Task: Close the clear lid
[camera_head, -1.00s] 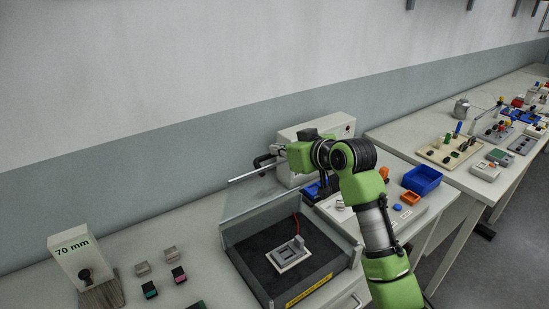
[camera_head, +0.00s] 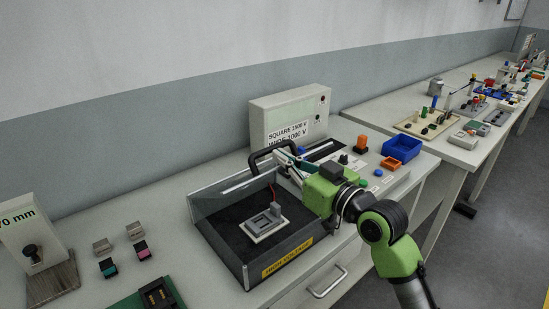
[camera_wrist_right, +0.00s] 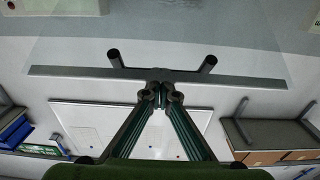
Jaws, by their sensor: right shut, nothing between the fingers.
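The clear lid (camera_wrist_right: 160,40) of the dark test box (camera_head: 213,240) slopes above the box, partly open; its exact angle is hard to read. Its grey front bar (camera_head: 245,181) and black handle (camera_head: 270,152) show in the head view. The bar (camera_wrist_right: 80,72) also crosses the right wrist view. My right gripper (camera_head: 284,168) is shut and empty, with its fingertips (camera_wrist_right: 160,90) at the middle of the bar by the handle. I cannot tell whether they touch it. A grey fixture (camera_head: 263,223) sits inside the box. My left gripper is not in view.
A voltage-labelled instrument (camera_head: 290,110) stands behind the box. Blue (camera_head: 402,148) and orange (camera_head: 391,163) bins lie to its right. Small connector blocks (camera_head: 135,231) and a 70 mm gauge (camera_head: 30,235) stand to the left. A drawer handle (camera_head: 328,284) projects at the front.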

